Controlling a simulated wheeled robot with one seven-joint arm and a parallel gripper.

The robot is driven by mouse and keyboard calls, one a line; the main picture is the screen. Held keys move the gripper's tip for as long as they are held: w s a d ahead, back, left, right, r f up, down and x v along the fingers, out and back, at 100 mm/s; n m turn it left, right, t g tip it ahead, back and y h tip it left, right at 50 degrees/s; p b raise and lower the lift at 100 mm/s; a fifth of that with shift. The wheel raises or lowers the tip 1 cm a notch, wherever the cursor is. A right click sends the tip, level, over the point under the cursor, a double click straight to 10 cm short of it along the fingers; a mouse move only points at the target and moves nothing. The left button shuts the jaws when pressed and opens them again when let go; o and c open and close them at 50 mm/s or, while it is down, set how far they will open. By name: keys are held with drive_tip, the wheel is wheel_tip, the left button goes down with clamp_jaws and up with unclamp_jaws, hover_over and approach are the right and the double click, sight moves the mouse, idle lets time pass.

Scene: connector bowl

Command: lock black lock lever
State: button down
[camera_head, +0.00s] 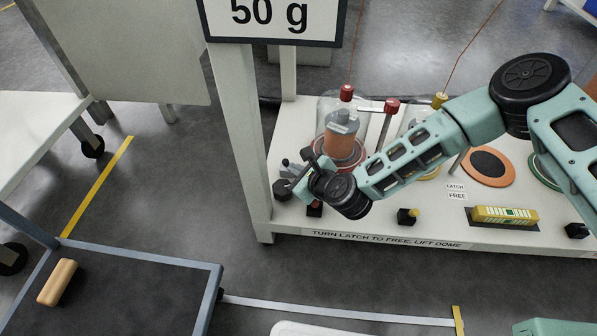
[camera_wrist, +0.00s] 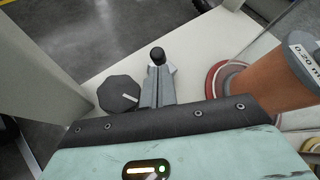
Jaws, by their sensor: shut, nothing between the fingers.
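My gripper (camera_head: 299,173) is at the left end of the white bench, and its fingers (camera_wrist: 157,88) show shut in the wrist view. A small lever with a black ball tip (camera_wrist: 157,55) stands on a pale base just beyond the fingertips. Its black tip also shows in the head view (camera_head: 285,162). I cannot tell whether the fingers touch it. A black faceted knob (camera_wrist: 118,93) with a white mark sits left of the fingers, and it also shows in the head view (camera_head: 282,189). The fingers hide part of the lever's base.
A clear dome (camera_head: 328,108) over an orange cylinder (camera_head: 340,148) stands right of my gripper. A white frame post (camera_head: 240,140) rises close on the left. A yellow block (camera_head: 505,215) and a small black switch (camera_head: 407,216) lie further right along the bench front.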

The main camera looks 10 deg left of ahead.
drive_tip(key=shift+r, duration=0.1)
drive_tip(key=shift+w+r+g+p, duration=0.15)
drive_tip(key=shift+g+p, duration=0.15)
drive_tip(key=shift+p, duration=0.4)
drive_tip(key=shift+w+r+m+g+p, duration=0.15)
drive_tip(key=shift+m+g+p, duration=0.2)
drive_tip(key=shift+p, duration=0.4)
drive_tip(key=w+r+m+g+h+p, duration=0.1)
drive_tip(key=g+p, duration=0.1)
drive_tip(key=p, duration=0.4)
drive_tip(key=shift+w+r, duration=0.35)
drive_tip(key=shift+w+a+f+m+g+p, duration=0.1)
drive_tip(key=shift+w+m+g+p, duration=0.15)
drive_tip(key=shift+w+g+p, duration=0.6)
drive_tip(key=shift+s+f, duration=0.25)
drive_tip(key=shift+r, duration=0.15)
